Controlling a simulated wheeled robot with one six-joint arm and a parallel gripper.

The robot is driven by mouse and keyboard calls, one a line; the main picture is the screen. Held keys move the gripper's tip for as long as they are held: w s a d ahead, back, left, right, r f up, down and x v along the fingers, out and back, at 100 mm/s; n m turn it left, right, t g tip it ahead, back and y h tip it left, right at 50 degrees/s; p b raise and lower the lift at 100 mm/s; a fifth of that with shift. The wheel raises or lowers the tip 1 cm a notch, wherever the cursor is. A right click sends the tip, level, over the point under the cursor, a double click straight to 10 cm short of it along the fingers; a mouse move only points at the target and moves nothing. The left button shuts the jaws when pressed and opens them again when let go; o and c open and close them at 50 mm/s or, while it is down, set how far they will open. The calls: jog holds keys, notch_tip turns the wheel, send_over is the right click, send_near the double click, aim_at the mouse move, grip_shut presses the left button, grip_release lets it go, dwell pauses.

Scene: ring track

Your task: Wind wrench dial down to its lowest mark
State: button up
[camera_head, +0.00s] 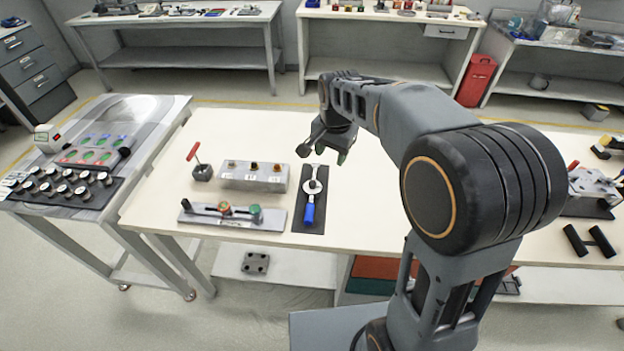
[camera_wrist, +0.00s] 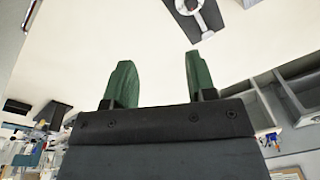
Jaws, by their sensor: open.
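The wrench (camera_head: 309,212) with a blue handle lies on a dark mat (camera_head: 298,221) on the white table, handle toward the front edge. A round pale dial (camera_head: 312,186) sits near its far end, with a dark knob on it. Its marks are too small to read. My gripper (camera_head: 335,150) hangs above the table, beyond and to the right of the dial, apart from it. In the wrist view its two green fingers (camera_wrist: 155,85) stand apart with nothing between them. Part of the mat and dial (camera_wrist: 189,5) shows at the top edge there.
A grey block with several knobs (camera_head: 253,177), a red-handled tool (camera_head: 199,170) and a slider plate (camera_head: 233,217) stand left of the mat. The table (camera_head: 365,225) is bare just right of the mat. My arm covers much of the right side.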

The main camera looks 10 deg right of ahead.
aim_at(312, 183)
jog(key=w+a+f+m+g, duration=0.1)
jog(key=w+a+f+m, duration=0.35)
jog(key=w, duration=0.25)
jog(key=shift+n, duration=0.45)
jog(key=f, duration=0.9)
jog(key=f+p, duration=0.1)
jog(key=f, duration=0.3)
jog(key=shift+d+f, duration=0.25)
jog(key=shift+f, duration=0.15)
jog(key=shift+c, duration=0.4)
jog(key=c, duration=0.7)
jog(key=shift+a, duration=0.2)
jog(key=shift+c, duration=0.7)
jog(key=shift+d, duration=0.1)
